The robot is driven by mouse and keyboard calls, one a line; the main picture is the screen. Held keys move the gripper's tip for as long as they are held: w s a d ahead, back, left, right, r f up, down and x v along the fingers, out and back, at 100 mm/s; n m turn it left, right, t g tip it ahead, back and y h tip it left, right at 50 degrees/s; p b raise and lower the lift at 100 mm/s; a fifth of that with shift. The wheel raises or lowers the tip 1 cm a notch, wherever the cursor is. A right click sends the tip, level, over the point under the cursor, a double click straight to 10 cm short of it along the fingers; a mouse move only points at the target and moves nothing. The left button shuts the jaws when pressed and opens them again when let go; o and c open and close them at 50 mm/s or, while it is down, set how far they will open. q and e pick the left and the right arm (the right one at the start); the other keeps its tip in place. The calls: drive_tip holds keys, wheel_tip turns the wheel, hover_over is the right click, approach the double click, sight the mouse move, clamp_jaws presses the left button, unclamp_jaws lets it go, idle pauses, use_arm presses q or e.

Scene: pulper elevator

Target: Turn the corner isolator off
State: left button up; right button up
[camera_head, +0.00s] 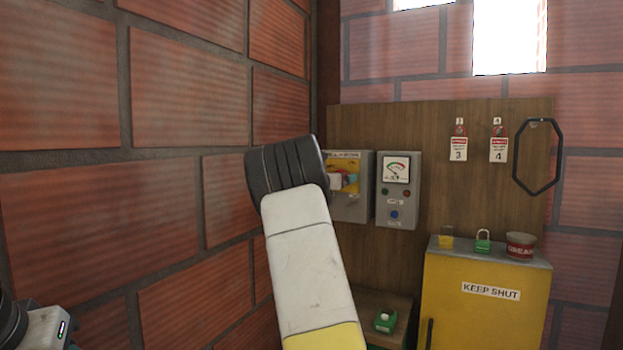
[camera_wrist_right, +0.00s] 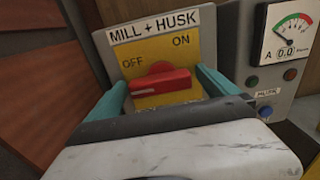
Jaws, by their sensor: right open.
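The corner isolator is a grey box (camera_head: 362,205) on the wooden board, beside the brick corner. In the head view my right gripper (camera_head: 343,179) is at the box front and my arm hides part of the box.
A grey meter box (camera_head: 397,205) with a dial and buttons stands close right of the isolator. A yellow cabinet (camera_head: 480,318) bears padlocks and a red tin (camera_head: 520,246). Tags (camera_head: 459,149) hang on the board. The brick wall (camera_head: 180,200) is close on the left.

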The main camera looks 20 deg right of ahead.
drive_tip(key=v, duration=0.7)
drive_tip(key=shift+s, duration=0.2)
drive_tip(key=shift+a, duration=0.1)
